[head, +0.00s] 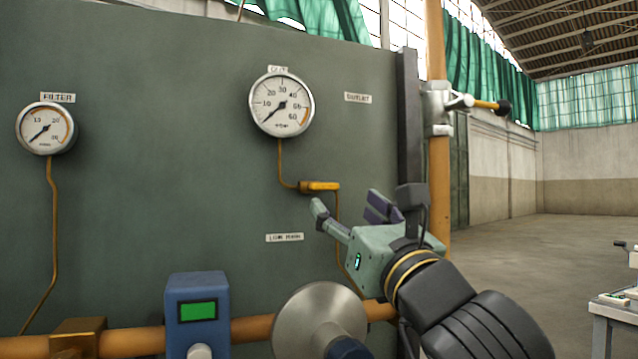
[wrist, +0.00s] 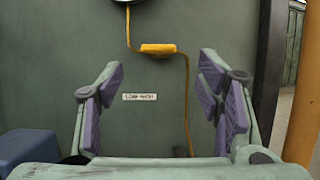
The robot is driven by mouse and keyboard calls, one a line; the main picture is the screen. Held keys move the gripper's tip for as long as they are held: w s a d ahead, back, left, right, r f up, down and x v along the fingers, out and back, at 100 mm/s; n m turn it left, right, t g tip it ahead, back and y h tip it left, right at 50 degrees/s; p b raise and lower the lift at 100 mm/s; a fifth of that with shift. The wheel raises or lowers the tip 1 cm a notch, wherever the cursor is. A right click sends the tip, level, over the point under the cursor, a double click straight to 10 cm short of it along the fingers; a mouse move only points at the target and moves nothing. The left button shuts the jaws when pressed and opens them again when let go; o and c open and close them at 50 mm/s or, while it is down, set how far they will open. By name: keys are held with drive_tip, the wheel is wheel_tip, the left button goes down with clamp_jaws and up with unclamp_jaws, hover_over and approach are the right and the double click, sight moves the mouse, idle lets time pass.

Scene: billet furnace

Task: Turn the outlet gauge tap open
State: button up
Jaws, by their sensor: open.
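The outlet gauge (head: 282,104) is a round white dial on the grey-green panel in the head view, with its needle toward the low end. Below it a thin brass pipe runs to a yellow tap handle (head: 320,186), which lies horizontal, across the pipe's downward run. The tap handle also shows in the wrist view (wrist: 158,49), above centre, beyond and between the fingers. My gripper (head: 347,212) is open and empty, below and to the right of the tap in the head view, not touching it. In the wrist view my gripper (wrist: 165,92) shows purple pads spread wide.
A filter gauge (head: 46,129) hangs at the left. An orange pipe (head: 250,328) crosses low, with a blue box with a green display (head: 197,312) and a round metal handwheel (head: 318,322). A vertical orange pipe with a lever valve (head: 440,108) stands right of the panel. Open floor lies beyond.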

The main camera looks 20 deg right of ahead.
sight(327, 188)
drive_tip(key=p+x, duration=0.3)
drive_tip(key=x, duration=0.5)
drive_tip(key=shift+w+r, duration=0.15)
drive_tip(key=shift+r, duration=0.15)
drive_tip(key=shift+w, duration=0.4)
drive_tip(key=c, duration=1.2)
